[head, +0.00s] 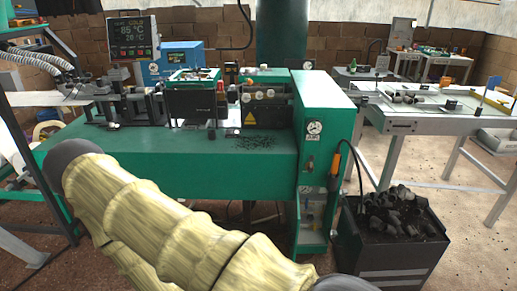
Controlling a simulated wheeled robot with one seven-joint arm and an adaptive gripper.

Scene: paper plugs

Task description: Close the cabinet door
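A green cabinet (326,98) forms the right end of the green machine. Its narrow front carries a round white gauge (314,128) and small fittings. Lower down, a recess (313,208) shows small pale and yellowish parts inside. I cannot clearly make out a separate door leaf or how far any door stands open. My arm, in a ribbed yellowish sleeve, crosses the lower left foreground and hides part of the machine's lower front. My gripper is not in view.
A black bin (392,262) full of dark pieces stands close right of the cabinet, with an orange-handled cabled tool (336,163) above it. The green machine bed (170,155) stretches left. A grey worktable (420,118) stands behind right. Brown floor is open at right.

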